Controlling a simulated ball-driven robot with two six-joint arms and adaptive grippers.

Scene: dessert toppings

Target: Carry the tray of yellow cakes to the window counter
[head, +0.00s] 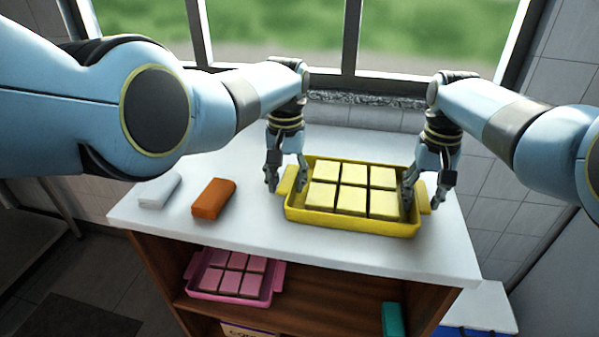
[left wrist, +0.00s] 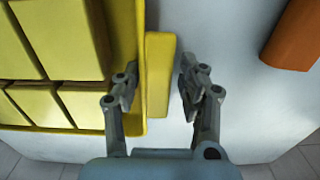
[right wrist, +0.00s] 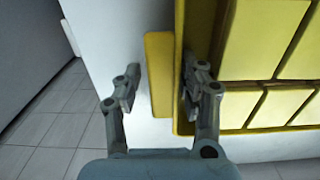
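The yellow tray (head: 345,222) holds several yellow cakes (head: 354,175) and sits on a white counter top (head: 250,240) below a window. My left gripper (head: 287,186) is at the tray's left handle. In the left wrist view its open fingers (left wrist: 158,92) stand either side of that handle (left wrist: 160,75), with a gap showing. My right gripper (head: 424,198) is at the right handle (head: 425,198). In the right wrist view its fingers (right wrist: 160,92) are also open, one each side of the handle (right wrist: 158,75). Fingertip depth beside the handles is hard to tell.
An orange block (head: 213,198) and a white block (head: 159,189) lie left of the tray. A pink tray of cakes (head: 232,297) and a teal block (head: 392,319) are on the shelf below. A window ledge (head: 365,100) runs behind the counter.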

